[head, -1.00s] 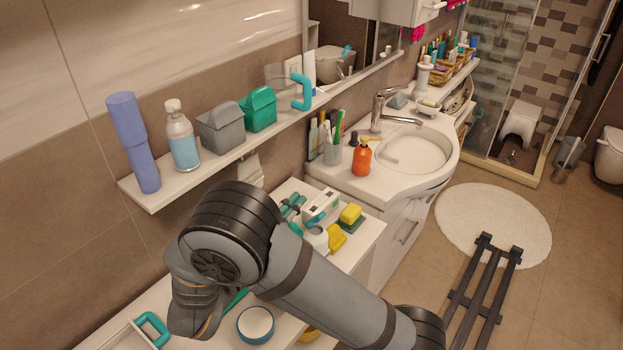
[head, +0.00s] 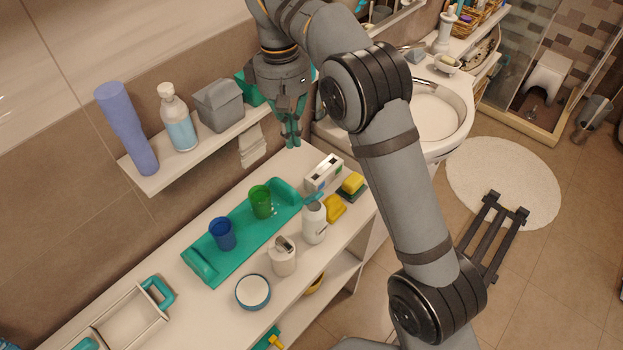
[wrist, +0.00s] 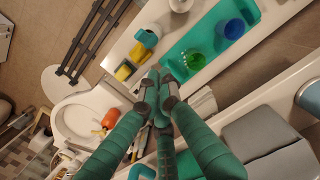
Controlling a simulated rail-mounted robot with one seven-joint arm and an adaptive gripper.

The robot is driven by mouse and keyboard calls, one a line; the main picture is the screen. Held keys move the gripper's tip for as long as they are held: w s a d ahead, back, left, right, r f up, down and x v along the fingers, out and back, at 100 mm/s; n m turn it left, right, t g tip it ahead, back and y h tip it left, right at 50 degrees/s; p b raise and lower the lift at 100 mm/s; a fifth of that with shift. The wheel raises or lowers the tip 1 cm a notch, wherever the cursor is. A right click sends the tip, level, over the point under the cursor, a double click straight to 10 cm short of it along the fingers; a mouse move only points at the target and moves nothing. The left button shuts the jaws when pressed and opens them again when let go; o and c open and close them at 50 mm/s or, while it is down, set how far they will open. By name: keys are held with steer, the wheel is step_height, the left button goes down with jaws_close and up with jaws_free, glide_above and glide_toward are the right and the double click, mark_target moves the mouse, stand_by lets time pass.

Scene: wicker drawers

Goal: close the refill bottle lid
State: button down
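My gripper (head: 291,141) hangs above the back right end of the lower cabinet, beside the wall shelf. Its teal fingers are drawn together, with nothing visible between the tips; they also show together in the wrist view (wrist: 157,96). A clear bottle with blue liquid and a white top (head: 178,122) stands upright on the wall shelf, left of my gripper and apart from it. A white bottle (head: 314,223) and a pale dispenser (head: 283,259) with a dark opening on top stand on the lower cabinet. No label shows which is the refill bottle, and its lid state is unclear.
A teal tray (head: 222,262) holds a blue cup (head: 222,235) and a green cup (head: 260,203). A grey box (head: 218,106) stands on the shelf by the clear bottle. A yellow sponge (head: 352,183) and a round bowl (head: 253,291) are on the cabinet.

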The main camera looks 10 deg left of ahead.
steer(key=b, duration=0.2)
glide_above(310, 197)
steer(key=w+a, duration=0.1)
step_height(310, 197, down, 12)
steer(key=shift+a+r, duration=0.1)
steer(key=shift+r, duration=0.05)
steer(key=shift+s+d+f+p, duration=0.2)
steer(key=shift+d+f+p, duration=0.1)
steer(key=shift+d, duration=0.05)
steer(key=shift+f, duration=0.1)
steer(key=shift+f+b, duration=0.1)
steer(key=shift+b, duration=0.2)
